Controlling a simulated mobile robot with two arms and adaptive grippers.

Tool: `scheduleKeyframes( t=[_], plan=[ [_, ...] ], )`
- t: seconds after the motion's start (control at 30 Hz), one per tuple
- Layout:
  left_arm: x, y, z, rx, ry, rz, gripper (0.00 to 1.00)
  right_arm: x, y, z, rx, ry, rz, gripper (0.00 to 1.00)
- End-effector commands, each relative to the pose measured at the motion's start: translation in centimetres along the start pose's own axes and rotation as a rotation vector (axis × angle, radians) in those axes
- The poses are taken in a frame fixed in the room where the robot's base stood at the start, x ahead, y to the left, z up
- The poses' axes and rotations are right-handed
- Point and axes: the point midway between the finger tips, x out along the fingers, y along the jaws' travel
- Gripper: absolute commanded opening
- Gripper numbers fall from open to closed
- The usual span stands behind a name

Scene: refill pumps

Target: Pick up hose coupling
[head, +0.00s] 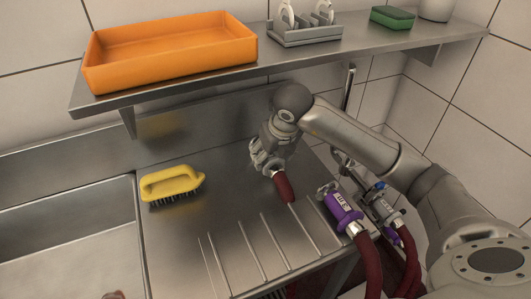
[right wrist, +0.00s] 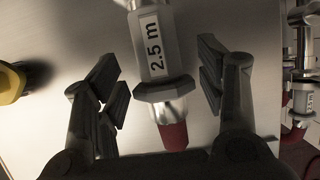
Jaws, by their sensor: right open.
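A grey hose coupling marked "2.5 m" (right wrist: 165,88) with a short dark red hose end shows between the fingers of my right gripper (right wrist: 155,75) in the right wrist view. The fingers stand apart on both sides of it, with a gap visible at each side. In the head view my right gripper (head: 268,160) is over the steel drainboard and hides most of this coupling; its red end (head: 284,188) sticks out below. A purple coupling (head: 343,210) and another grey coupling (head: 381,209), both on dark red hoses, are to the right. My left gripper is out of view.
A yellow brush (head: 170,184) lies on the drainboard (head: 215,225), left of the gripper. A sink basin is at the far left.

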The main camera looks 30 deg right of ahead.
Motion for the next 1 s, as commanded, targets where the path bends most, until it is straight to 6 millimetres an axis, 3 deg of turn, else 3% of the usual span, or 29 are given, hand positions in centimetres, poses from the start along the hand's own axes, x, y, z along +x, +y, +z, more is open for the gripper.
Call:
scheduleKeyframes(
  t=[0.2, 0.4, 0.67, 1.0],
  plan=[
    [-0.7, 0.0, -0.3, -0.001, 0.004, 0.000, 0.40, 1.0, 0.1, 2.8, 0.001, 0.000, 0.001, 0.64],
    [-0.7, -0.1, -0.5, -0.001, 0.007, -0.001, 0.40, 3.7, 0.1, 2.5, 0.000, 0.001, 0.001, 0.64],
    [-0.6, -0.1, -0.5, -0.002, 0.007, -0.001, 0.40, 4.0, 0.1, 2.5, -0.001, 0.000, 0.002, 0.64],
    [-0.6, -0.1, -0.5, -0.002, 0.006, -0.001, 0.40, 4.0, 0.1, 2.4, -0.001, 0.000, 0.001, 0.23]
  ],
)
